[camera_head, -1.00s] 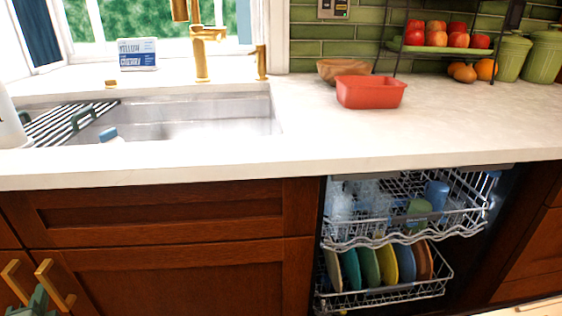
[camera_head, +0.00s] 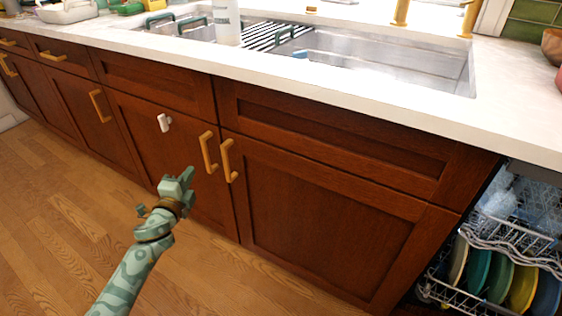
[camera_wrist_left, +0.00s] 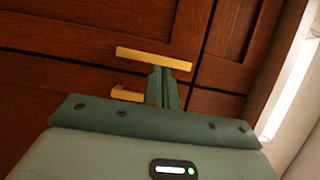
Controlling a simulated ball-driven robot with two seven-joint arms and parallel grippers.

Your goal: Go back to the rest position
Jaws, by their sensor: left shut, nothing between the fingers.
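My left gripper (camera_head: 176,184) is in the lower left of the head view, above the wooden floor and in front of the brown cabinet doors. It is shut and empty. In the left wrist view its closed fingers (camera_wrist_left: 162,88) point at the cabinet front, with a gold handle (camera_wrist_left: 153,59) just beyond them. I cannot tell from that view whether they touch the handle; in the head view the gripper looks apart from the handles. My right gripper is in neither view.
Gold handles (camera_head: 228,160) stick out from the cabinet doors. The dishwasher's racks (camera_head: 510,238) with plates are at the right. The white counter (camera_head: 300,88) with a sink (camera_head: 400,66) runs above. The wooden floor (camera_head: 60,215) is clear at the left.

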